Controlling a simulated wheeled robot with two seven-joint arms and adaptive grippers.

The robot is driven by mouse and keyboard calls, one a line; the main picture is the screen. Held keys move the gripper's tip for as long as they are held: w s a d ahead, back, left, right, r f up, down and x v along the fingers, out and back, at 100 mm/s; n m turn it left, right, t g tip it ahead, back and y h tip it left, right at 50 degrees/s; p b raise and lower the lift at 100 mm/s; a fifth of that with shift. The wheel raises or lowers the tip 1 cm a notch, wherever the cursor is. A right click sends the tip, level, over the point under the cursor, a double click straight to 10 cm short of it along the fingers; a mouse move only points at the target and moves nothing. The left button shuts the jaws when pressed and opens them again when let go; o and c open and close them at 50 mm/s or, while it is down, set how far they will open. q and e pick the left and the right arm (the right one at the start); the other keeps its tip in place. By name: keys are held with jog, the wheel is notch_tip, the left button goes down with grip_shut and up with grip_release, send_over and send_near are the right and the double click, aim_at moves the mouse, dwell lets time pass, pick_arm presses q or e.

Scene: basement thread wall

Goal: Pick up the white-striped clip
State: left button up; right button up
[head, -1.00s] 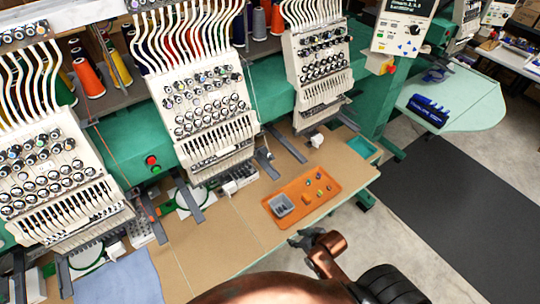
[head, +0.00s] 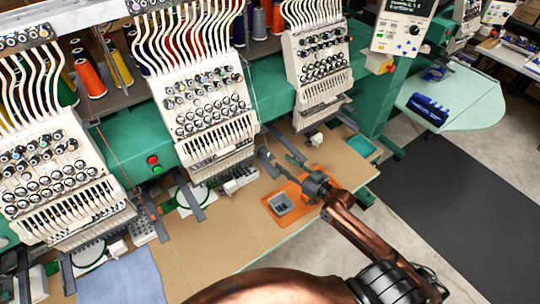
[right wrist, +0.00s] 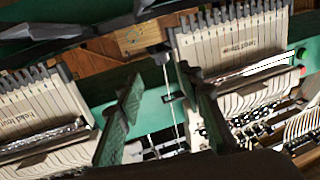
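I cannot make out the white-striped clip in either current view. The orange tray (head: 268,209) lies on the tan table in the head view, and my right gripper and forearm cover its right part, where small items showed earlier. My right gripper (head: 282,164) is over the tray and points toward the sewing heads. In the right wrist view its two green-faced fingers (right wrist: 160,80) stand apart, with nothing held between them. My left gripper is not in view.
A grey square bin (head: 280,204) sits on the tray's left part. Embroidery heads (head: 214,118) with grey arms hang over the table behind. A teal bin (head: 362,146) is at the table's right end. A blue cloth (head: 122,277) lies front left. Bare table lies left of the tray.

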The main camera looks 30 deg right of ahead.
aim_at(273, 156)
jog(key=x, duration=0.1)
jog(key=p+x, duration=0.1)
jog(key=x, duration=0.1)
jog(key=p+x, duration=0.1)
jog(key=x, duration=0.1)
jog(key=shift+w+a, duration=0.15)
jog(key=shift+a, duration=0.15)
jog(key=shift+w+f, duration=0.1)
jog(key=shift+w, duration=0.25)
jog(key=shift+s, duration=0.1)
jog(key=shift+c, duration=0.3)
grip_shut()
